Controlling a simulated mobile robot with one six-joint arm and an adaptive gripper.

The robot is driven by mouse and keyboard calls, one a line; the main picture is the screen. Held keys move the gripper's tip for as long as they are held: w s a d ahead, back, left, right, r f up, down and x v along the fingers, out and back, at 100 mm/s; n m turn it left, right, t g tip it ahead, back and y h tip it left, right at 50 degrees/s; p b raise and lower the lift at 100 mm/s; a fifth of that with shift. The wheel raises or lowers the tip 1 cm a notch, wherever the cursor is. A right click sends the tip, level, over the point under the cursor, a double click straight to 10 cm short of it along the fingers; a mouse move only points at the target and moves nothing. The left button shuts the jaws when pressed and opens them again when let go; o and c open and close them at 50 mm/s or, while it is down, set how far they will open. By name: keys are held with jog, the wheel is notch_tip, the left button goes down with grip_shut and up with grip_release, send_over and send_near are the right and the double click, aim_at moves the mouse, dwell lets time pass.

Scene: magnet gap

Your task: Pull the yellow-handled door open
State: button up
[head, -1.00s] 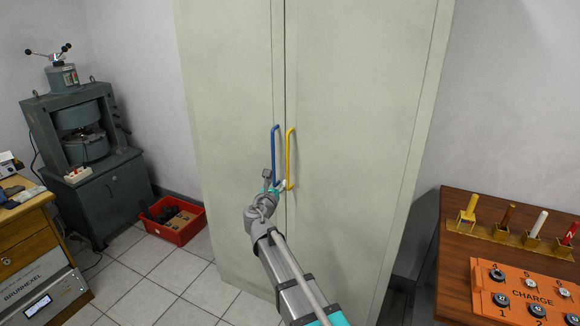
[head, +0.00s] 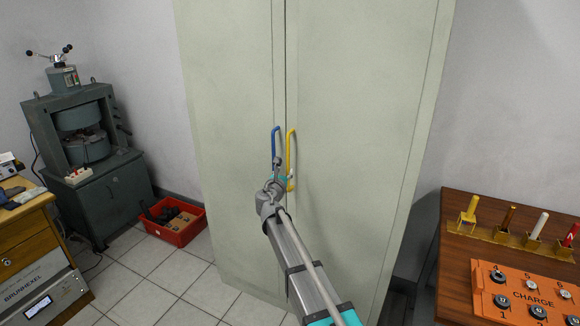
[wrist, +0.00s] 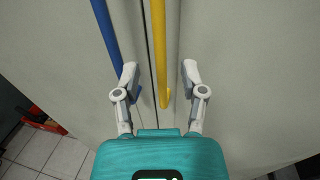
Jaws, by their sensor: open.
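The yellow handle (head: 290,150) is a vertical bar on the right door (head: 350,120) of a tall pale grey-green cabinet. A blue handle (head: 275,143) stands beside it on the left door (head: 230,100). Both doors look shut. My gripper is at the lower end of the handles in the head view, partly hidden by my arm. In the wrist view my gripper (wrist: 158,75) is open, its fingers on either side of the yellow handle (wrist: 159,50) with gaps on both sides. The left finger is close to the lower end of the blue handle (wrist: 106,30).
A wooden bench (head: 450,265) with an orange panel (head: 525,295) stands at the right. A red crate (head: 178,230) lies on the tiled floor at the left, near a dark green machine (head: 85,150). Floor in front of the cabinet's left side is clear.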

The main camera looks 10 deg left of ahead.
aim_at(288, 166)
jog(key=shift+w+d, duration=0.2)
jog(key=shift+w, duration=1.1)
jog(key=shift+w+d, duration=0.2)
jog(key=shift+w, duration=1.1)
grip_shut()
